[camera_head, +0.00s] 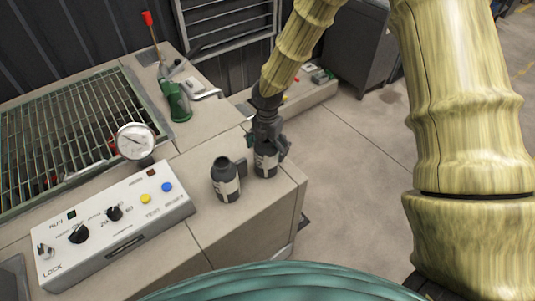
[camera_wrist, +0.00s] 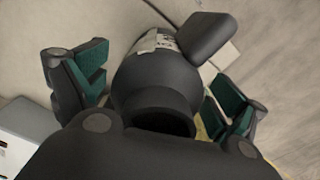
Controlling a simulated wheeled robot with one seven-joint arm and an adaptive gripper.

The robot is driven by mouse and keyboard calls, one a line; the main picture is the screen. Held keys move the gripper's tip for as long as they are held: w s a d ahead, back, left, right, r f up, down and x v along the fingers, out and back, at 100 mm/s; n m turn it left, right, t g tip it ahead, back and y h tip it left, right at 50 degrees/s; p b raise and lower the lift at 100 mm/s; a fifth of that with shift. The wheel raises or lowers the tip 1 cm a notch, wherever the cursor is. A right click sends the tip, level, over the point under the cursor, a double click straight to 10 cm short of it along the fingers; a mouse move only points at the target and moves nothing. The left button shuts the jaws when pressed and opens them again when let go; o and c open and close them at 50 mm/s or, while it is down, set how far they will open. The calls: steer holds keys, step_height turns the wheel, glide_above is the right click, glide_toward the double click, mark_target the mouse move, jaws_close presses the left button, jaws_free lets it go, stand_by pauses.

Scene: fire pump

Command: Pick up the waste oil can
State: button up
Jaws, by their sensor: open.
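Two similar dark cans with pale labels stand upright on the bench corner in the head view. The left can (camera_head: 226,181) stands apart from my gripper, its handle on its right side. The right can (camera_head: 266,162) is directly under my gripper (camera_head: 268,143), which hides its top. In the wrist view, one dark can (camera_wrist: 155,85) with a pale label and a side handle lies between the two open fingers with green pads. Some gap shows at both sides. The label text is too small to tell which is the waste oil can.
A white control box (camera_head: 115,225) with knobs and buttons stands left of the cans. A pressure gauge (camera_head: 136,140), a green hand pump (camera_head: 175,100) with a red-tipped lever and a metal grating (camera_head: 70,140) lie behind. Open floor (camera_head: 350,180) is to the right.

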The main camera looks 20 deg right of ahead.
steer(key=shift+f, duration=0.1)
steer(key=c, duration=1.4)
